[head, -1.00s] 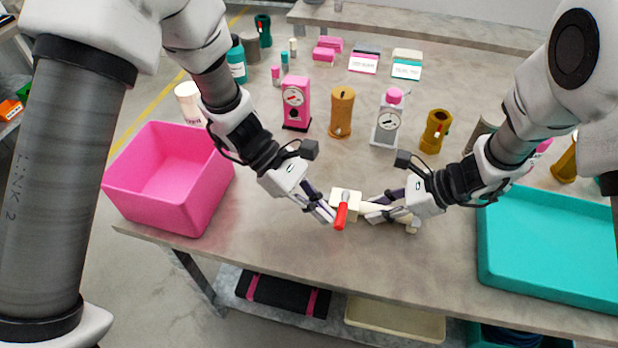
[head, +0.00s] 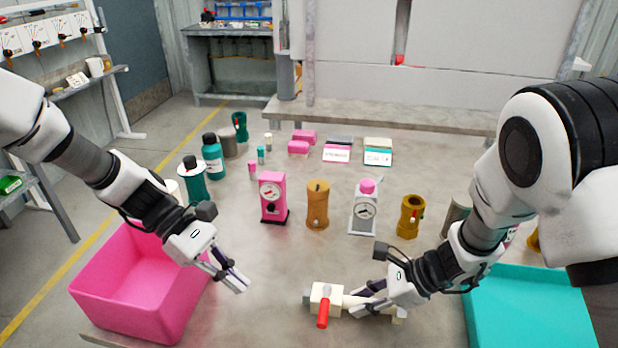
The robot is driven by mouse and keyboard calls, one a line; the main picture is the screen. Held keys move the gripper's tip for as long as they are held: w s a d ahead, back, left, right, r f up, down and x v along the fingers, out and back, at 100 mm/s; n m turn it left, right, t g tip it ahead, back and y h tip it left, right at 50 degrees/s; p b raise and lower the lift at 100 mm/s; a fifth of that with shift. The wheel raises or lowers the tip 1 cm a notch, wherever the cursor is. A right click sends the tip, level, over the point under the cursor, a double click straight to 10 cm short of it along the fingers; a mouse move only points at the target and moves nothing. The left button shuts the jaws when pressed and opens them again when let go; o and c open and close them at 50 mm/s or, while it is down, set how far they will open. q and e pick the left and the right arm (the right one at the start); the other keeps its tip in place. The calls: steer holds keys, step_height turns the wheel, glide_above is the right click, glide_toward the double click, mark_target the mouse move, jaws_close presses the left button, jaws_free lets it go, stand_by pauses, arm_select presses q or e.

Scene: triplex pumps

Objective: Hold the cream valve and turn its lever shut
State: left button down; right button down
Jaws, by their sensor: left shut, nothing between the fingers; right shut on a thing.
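The cream valve (head: 333,290) lies at the table's front, its body running roughly left to right. Its red lever (head: 323,313) points toward the front edge, across the body. A grey end shows at the valve's left. My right gripper (head: 358,303) is shut on the valve's cream body, right of the lever, and its fingers hide part of the body. My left gripper (head: 240,284) is shut and empty, to the left of the valve and apart from it, near the pink bin.
A pink bin (head: 136,280) stands at the left and a teal tray (head: 530,310) at the right. Behind the valve stand a pink gauge unit (head: 272,197), an orange-brown cylinder (head: 317,205), a grey gauge unit (head: 364,208) and a brown fitting (head: 410,216). The table's middle is clear.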

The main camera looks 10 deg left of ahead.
steer(key=c, duration=0.9)
jaws_free()
steer(key=shift+o, duration=0.2)
steer(key=shift+r, duration=0.1)
